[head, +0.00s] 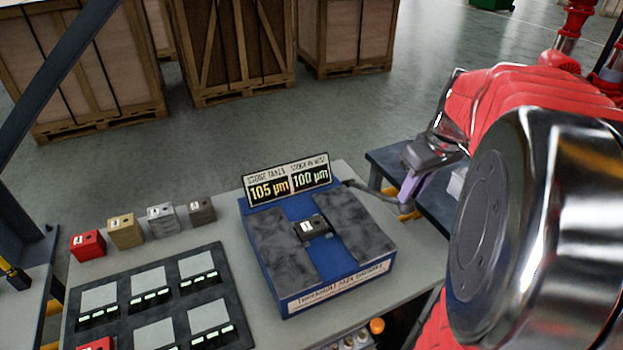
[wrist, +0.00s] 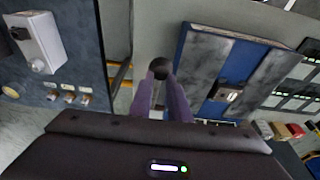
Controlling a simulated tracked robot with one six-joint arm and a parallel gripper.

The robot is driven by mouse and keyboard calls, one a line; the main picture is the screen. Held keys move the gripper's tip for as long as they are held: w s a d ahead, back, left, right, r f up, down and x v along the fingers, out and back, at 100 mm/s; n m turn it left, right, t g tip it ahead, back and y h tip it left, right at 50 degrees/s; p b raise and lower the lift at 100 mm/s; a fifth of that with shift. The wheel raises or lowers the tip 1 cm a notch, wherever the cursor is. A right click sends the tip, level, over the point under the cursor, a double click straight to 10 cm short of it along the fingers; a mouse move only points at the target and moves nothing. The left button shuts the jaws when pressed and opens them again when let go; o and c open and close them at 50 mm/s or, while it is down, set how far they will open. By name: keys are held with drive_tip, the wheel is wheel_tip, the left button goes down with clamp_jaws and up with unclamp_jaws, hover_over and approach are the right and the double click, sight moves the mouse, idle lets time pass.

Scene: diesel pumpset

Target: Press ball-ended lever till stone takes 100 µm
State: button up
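The blue two-bed device (head: 318,248) stands on the grey bench, with dark mottled slabs on top and a small dark block (head: 312,227) between them. In the wrist view the lever's dark ball (wrist: 160,68) sits at my fingertips. My gripper (head: 407,202) points down at the lever's end; its purple fingers lie close about the ball, which partly hides their tips.
Several coloured blocks (head: 126,231) line the bench to the left, behind a dark tray (head: 158,290) with grey squares. A dark side table (wrist: 60,120) with a white box is beside the lever. Wooden crates (head: 235,50) stand on the floor behind.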

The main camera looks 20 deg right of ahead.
wheel_tip(320, 180, up, 7)
drive_tip(key=w, duration=0.1)
drive_tip(key=shift+w, duration=0.25)
idle(0.8)
